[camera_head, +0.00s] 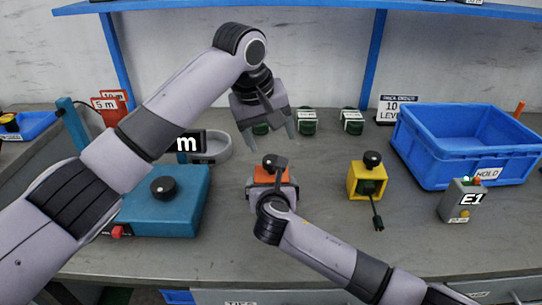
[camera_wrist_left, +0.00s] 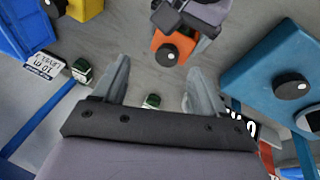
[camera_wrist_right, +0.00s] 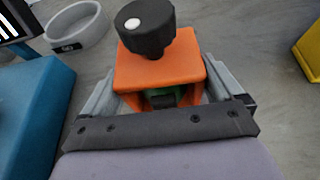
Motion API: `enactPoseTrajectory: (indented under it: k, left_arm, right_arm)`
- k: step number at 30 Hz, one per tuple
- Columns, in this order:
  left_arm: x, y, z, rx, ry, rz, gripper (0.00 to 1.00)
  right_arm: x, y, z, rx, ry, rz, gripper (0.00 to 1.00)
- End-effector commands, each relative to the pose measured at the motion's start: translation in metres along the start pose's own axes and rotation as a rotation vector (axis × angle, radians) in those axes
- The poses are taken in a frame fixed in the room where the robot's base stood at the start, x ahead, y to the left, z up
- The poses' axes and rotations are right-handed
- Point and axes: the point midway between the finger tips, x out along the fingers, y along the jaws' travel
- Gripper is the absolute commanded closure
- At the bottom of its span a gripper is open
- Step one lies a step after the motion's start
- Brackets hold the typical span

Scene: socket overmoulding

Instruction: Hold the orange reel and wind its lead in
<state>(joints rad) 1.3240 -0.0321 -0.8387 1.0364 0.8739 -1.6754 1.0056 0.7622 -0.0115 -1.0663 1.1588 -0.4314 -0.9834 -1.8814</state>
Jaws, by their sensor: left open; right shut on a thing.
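The orange reel (camera_head: 271,174) stands on the bench in the middle of the head view, with a black knob (camera_wrist_right: 147,27) on top. A little green shows inside its frame in the right wrist view. My right gripper (camera_head: 272,185) is shut on the orange reel, one finger at each side. The reel's lead cannot be made out. My left gripper (camera_head: 273,138) is open and empty, above and behind the reel, pointing down. The orange reel also shows in the left wrist view (camera_wrist_left: 165,58), beyond the fingertips.
A yellow reel (camera_head: 355,181) with a hanging lead stands to the right. A teal box (camera_head: 180,210) with a knob is at left. Several green-and-white items (camera_head: 307,121) stand behind. A blue crate (camera_head: 440,150) and grey E1 box (camera_head: 455,204) are at right. A grey round dish (camera_head: 216,148) is behind.

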Motion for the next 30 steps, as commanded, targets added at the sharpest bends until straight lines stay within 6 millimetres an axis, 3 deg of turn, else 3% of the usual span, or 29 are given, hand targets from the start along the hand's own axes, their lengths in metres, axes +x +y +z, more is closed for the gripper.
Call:
enactPoseTrajectory:
  k: [4,11,17,24,30]
  left_arm:
    - [-0.010,0.004,-0.003,0.195,0.089,-0.119,0.28]
    - [-0.011,0.004,-0.007,0.300,0.131,-0.190,0.28]
    - [0.018,-0.001,-0.011,0.298,0.128,-0.192,0.28]
    - [0.066,-0.009,-0.018,0.297,0.127,-0.190,0.28]
    - [0.089,-0.012,-0.022,0.297,0.129,-0.188,0.28]
  right_arm:
    - [0.000,0.000,0.001,0.000,-0.001,0.000,0.35]
    - [0.000,0.000,0.001,0.000,-0.001,0.000,0.35]
    - [0.000,0.000,0.001,0.001,-0.001,0.001,0.35]
    - [0.000,0.000,0.001,0.000,-0.001,0.001,0.35]
    - [0.000,0.000,0.001,0.000,-0.001,0.001,0.35]
